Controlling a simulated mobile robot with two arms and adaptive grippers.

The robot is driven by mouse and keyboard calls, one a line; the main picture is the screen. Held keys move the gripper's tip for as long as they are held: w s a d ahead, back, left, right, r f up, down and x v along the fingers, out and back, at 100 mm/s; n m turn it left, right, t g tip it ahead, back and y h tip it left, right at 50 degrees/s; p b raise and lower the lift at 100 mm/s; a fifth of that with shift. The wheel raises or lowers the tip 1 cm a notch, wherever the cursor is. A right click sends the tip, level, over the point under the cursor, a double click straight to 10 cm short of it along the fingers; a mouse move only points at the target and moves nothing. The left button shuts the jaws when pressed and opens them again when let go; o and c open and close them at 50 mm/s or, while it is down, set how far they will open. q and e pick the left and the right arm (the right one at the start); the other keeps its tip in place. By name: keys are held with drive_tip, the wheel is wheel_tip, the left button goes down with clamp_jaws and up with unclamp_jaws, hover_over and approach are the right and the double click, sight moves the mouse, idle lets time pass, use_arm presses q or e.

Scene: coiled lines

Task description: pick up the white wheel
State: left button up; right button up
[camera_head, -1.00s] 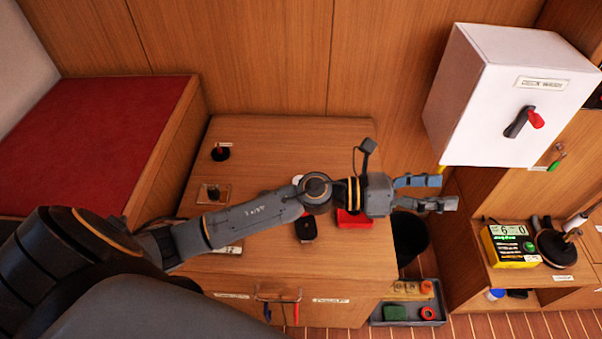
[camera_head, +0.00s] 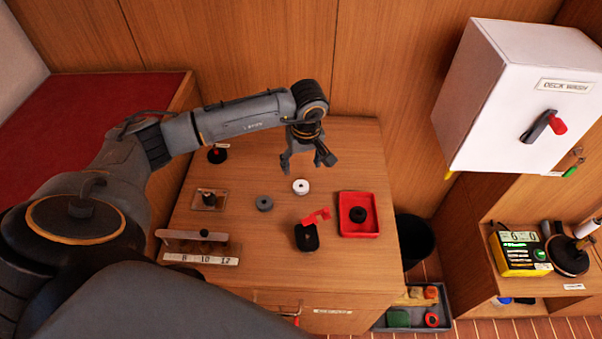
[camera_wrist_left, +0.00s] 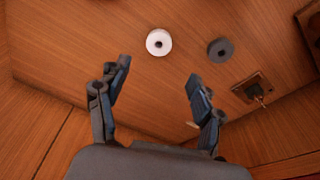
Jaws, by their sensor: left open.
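The white wheel (camera_head: 301,187) lies flat on the wooden table (camera_head: 345,155), a small white ring with a dark centre hole. It also shows in the left wrist view (camera_wrist_left: 159,42), ahead of the fingertips and between their lines. My left gripper (camera_head: 307,166) is open and empty, pointing down above the table just behind the white wheel. Its two fingers show apart in the left wrist view (camera_wrist_left: 158,75). It does not appear to touch the wheel. My right gripper is not in view.
A grey wheel (camera_head: 264,203) lies left of the white one. A numbered rack (camera_head: 200,248) stands at front left.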

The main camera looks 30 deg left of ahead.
use_arm(q)
drive_tip(key=b, duration=0.2)
hover_over(301, 183)
drive_tip(key=s+d, duration=0.1)
wheel_tip(301, 183, down, 5)
drive_tip(key=shift+s+f, duration=0.15)
drive_tip(key=shift+f, duration=0.05)
drive_tip(key=f+b, duration=0.1)
drive_tip(key=f, duration=0.1)
drive_tip(key=f+b, duration=0.2)
drive_tip(key=f, duration=0.1)
drive_tip(key=shift+w+a, duration=0.15)
drive_tip(key=shift+w, duration=0.05)
drive_tip(key=shift+r, duration=0.1)
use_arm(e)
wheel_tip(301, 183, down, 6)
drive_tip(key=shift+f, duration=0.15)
use_arm(q)
drive_tip(key=c, duration=1.1)
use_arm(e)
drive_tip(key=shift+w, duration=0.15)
